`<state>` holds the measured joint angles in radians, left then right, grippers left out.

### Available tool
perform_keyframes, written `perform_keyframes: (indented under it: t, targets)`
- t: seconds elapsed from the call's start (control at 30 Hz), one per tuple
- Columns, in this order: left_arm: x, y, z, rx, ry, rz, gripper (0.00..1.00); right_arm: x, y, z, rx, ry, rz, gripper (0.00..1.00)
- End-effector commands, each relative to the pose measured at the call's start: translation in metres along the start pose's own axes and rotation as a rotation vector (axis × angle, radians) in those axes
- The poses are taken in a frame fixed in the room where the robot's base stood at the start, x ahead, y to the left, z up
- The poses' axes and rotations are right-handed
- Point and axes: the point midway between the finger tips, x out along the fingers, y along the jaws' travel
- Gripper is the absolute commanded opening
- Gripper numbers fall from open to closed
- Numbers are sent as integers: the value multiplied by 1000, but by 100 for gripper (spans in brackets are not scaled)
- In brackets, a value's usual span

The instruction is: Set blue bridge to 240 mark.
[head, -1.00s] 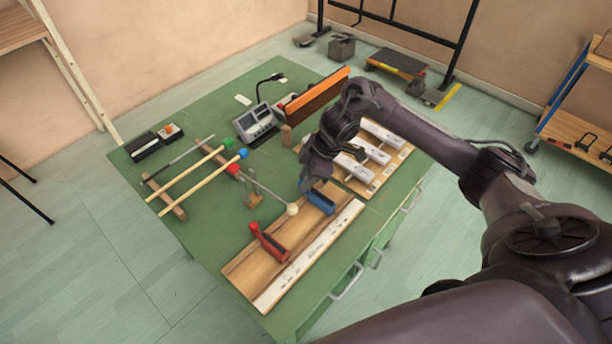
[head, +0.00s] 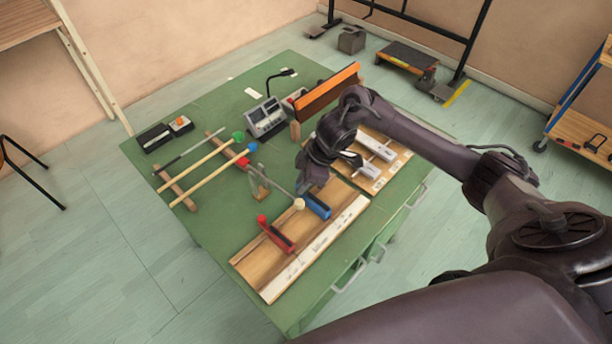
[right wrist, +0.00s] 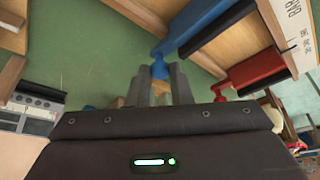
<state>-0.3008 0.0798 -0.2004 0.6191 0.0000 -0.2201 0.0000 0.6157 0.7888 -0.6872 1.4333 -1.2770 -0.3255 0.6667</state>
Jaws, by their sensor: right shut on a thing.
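The blue bridge (head: 318,206) sits on the wooden board (head: 250,263) beside its white marked scale strip (head: 310,254). In the right wrist view the blue bridge (right wrist: 203,32) ends in a small blue knob between my fingertips. My right gripper (right wrist: 160,72) is shut on this end; in the head view its jaws (head: 304,186) are at the bridge's far end. The red bridge (head: 277,236) lies on the same board, nearer the front left end, apart from the blue one. The scale marks are too small to read. My left gripper is not in view.
A cream-headed beater (head: 299,204) lies close to the blue bridge. Mallets (head: 205,170) rest on wooden bars to the left. A grey device (head: 265,117) and an orange-topped panel (head: 327,90) stand behind. Metal bars (head: 377,147) lie right of my gripper.

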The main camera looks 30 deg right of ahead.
Motion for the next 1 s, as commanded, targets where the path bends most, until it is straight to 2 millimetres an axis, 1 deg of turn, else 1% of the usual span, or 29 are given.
perform_keyframes:
  t: [0.03, 0.1, 0.2, 0.43, 0.53, 0.67, 0.8, 0.9, 1.0]
  targets:
    - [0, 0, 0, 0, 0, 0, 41, -1, 1, 0, -1, 2, 2, 21]
    - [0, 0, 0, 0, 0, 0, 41, -1, 1, 0, -1, 2, 2, 31]
    - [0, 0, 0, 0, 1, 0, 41, -1, 1, 0, 0, 1, 2, 41]
    - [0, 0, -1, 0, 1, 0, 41, -1, 1, 0, 0, 1, 2, 41]
    - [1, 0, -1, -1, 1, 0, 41, -6, 1, 0, -1, 1, 3, 41]
    - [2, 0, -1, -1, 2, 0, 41, -24, 2, 0, -2, 2, 5, 41]
    - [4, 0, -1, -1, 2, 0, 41, -49, 2, 0, -3, 2, 6, 41]
    - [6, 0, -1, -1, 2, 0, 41, -63, 2, 0, -3, 1, 4, 41]
    - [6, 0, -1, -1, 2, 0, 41, -73, 2, 0, -1, 2, 4, 41]
